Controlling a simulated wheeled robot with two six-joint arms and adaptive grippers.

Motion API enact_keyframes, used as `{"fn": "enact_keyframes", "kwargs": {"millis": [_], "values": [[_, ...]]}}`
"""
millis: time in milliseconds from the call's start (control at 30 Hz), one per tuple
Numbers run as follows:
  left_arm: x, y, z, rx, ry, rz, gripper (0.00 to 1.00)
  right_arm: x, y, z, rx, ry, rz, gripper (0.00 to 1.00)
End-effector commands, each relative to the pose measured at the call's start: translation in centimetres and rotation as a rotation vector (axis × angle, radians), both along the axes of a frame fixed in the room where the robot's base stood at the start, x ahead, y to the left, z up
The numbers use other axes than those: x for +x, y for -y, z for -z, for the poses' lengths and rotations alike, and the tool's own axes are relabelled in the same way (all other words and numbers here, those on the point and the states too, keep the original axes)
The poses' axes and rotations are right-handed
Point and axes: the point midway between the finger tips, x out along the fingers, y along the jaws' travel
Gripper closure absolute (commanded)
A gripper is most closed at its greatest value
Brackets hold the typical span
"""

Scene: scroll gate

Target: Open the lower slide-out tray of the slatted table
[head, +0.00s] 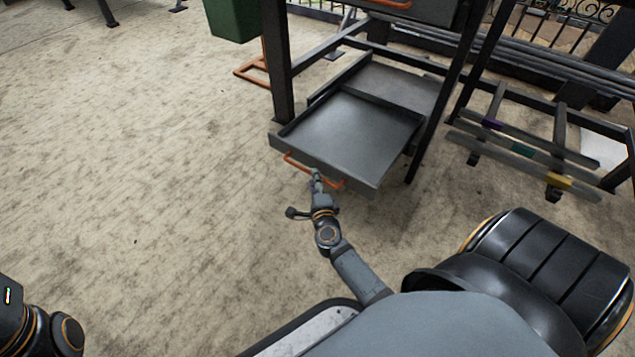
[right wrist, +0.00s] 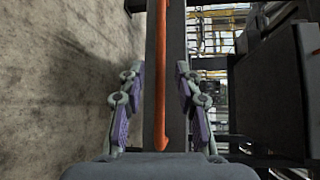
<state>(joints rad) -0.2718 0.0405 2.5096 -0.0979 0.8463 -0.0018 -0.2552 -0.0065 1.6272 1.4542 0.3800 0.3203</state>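The lower tray (head: 352,125) of the dark slatted table is a shallow grey metal tray. In the head view it stands out past the table's front legs. Its orange bar handle (head: 296,163) runs along the front panel. My right gripper (head: 316,178) is at the handle's middle. In the right wrist view the purple-padded fingers of my right gripper (right wrist: 159,75) are apart, one on each side of the orange handle (right wrist: 160,110), with visible gaps to it. Only a part of my left arm shows at the lower left of the head view; its gripper is out of frame.
An upper drawer front with an orange handle (head: 390,3) is above the tray. A green bin (head: 233,18) hangs at the left of the table. A rack with coloured clips (head: 520,150) stands at the right. The paved floor (head: 140,170) in front and to the left is clear.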

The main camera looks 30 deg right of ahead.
Motion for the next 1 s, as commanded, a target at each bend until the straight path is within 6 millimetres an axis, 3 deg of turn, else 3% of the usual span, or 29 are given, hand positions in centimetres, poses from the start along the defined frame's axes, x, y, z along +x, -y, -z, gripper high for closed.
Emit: {"fn": "enact_keyframes", "kwargs": {"millis": [200,400,1000], "values": [[0.0,0.0,0.0,0.000,0.000,0.000,0.60,-5.0,-2.0,-0.6,0.001,-0.004,0.001,0.66],[0.0,0.0,0.0,0.000,0.000,0.000,0.60,-7.6,-3.0,-1.1,-0.001,-0.001,0.001,0.66],[0.1,0.0,-0.1,0.000,-0.004,0.000,0.60,-7.9,-3.2,-1.5,-0.006,0.000,-0.003,0.66]]}}
